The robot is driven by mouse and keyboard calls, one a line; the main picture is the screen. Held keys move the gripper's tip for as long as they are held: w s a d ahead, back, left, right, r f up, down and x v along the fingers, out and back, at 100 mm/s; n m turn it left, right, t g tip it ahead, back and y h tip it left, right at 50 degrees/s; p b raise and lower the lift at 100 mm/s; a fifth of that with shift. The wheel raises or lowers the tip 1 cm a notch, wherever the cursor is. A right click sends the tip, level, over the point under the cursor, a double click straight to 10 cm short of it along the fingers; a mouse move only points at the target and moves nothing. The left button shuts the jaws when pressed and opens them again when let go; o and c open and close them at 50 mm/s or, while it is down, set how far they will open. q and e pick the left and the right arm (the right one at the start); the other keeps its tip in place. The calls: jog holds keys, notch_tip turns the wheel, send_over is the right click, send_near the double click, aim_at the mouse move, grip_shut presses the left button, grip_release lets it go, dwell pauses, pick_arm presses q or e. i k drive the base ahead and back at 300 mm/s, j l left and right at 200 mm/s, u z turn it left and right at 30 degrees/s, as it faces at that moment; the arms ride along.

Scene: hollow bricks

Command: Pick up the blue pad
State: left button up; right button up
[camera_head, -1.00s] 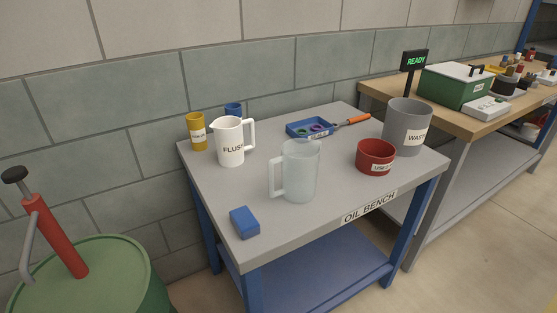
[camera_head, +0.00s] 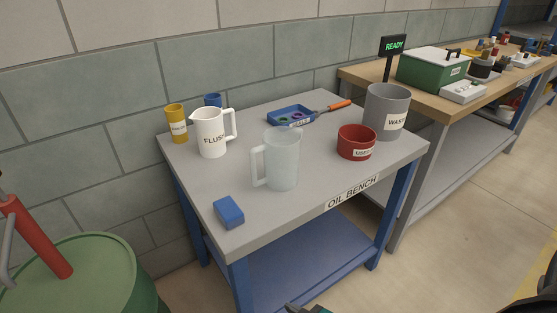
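The blue pad (camera_head: 229,212) is a small blue block lying flat at the near left corner of the grey oil bench (camera_head: 300,202). Nothing touches it and its top is clear. A clear, frosted jug (camera_head: 283,160) stands behind it to the right, apart from it. A dark tip (camera_head: 305,308), likely of my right gripper, just shows at the bottom edge, below and right of the pad and well apart from it. Its fingers are cut off, so I cannot tell if it is open. My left gripper is not in view.
A white FLUSH jug (camera_head: 211,134), yellow container (camera_head: 175,124) and blue cup (camera_head: 213,100) stand at the back left. A blue tray (camera_head: 291,118), red bowl (camera_head: 356,143) and grey WASTE bin (camera_head: 384,112) stand farther right. A green drum (camera_head: 85,275) is left of the bench.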

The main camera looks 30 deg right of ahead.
aim_at(228, 211)
jog(key=i+l, duration=0.1)
jog(key=l, duration=0.85)
jog(key=i+l+u, duration=0.15)
jog(key=l, duration=0.75)
jog(key=k+u, duration=0.15)
jog(key=u, duration=1.5)
